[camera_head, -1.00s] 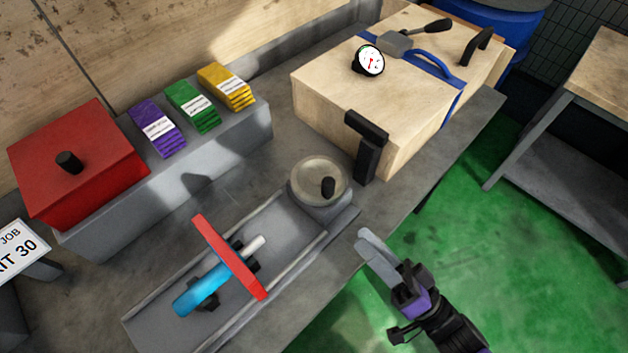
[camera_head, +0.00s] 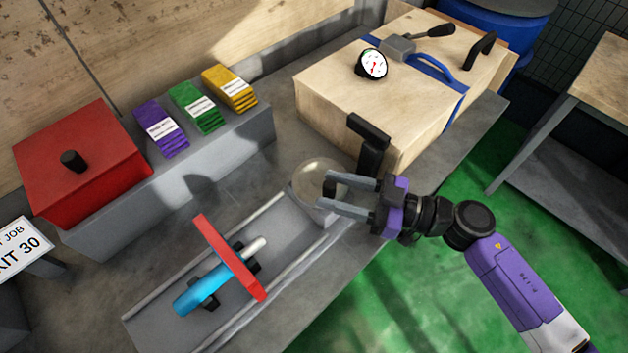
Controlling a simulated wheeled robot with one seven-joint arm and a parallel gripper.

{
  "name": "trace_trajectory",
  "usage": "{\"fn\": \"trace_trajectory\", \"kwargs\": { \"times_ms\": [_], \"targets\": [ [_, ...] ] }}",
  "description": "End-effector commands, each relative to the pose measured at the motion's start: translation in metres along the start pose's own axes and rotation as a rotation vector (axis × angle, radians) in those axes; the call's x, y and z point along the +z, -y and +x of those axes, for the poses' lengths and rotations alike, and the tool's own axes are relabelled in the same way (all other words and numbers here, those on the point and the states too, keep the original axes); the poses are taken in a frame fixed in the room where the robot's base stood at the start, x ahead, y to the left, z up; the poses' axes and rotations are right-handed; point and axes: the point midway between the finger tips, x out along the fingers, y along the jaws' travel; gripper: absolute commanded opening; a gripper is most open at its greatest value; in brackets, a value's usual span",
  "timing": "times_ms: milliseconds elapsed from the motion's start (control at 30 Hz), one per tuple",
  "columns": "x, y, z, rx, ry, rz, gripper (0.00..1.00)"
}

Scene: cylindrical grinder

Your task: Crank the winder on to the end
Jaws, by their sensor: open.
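The winder is a round grey handwheel (camera_head: 307,178) at the far end of a grey slide bed (camera_head: 160,318). On the slide bed, a blue and white cylinder (camera_head: 203,289) lies in black supports. A red bar (camera_head: 229,257) stands across it.
A wooden box (camera_head: 335,97) with a black bracket (camera_head: 369,150) stands just behind the wheel. A red box (camera_head: 80,165) and purple, green and yellow packs (camera_head: 160,130) are at the back left. The green floor (camera_head: 420,290) is clear at the right.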

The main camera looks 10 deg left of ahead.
Motion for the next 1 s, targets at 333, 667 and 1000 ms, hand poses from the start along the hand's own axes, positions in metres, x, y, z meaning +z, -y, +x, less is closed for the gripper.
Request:
{"fn": "trace_trajectory", "kwargs": {
  "times_ms": [333,667,1000],
  "targets": [
    [-0.001,0.000,0.041,0.001,-0.001,0.002,0.44],
    [0.000,0.000,0.043,0.001,0.000,0.002,0.42],
    [0.000,0.000,0.043,0.001,0.000,0.002,0.00]
  ]
}}
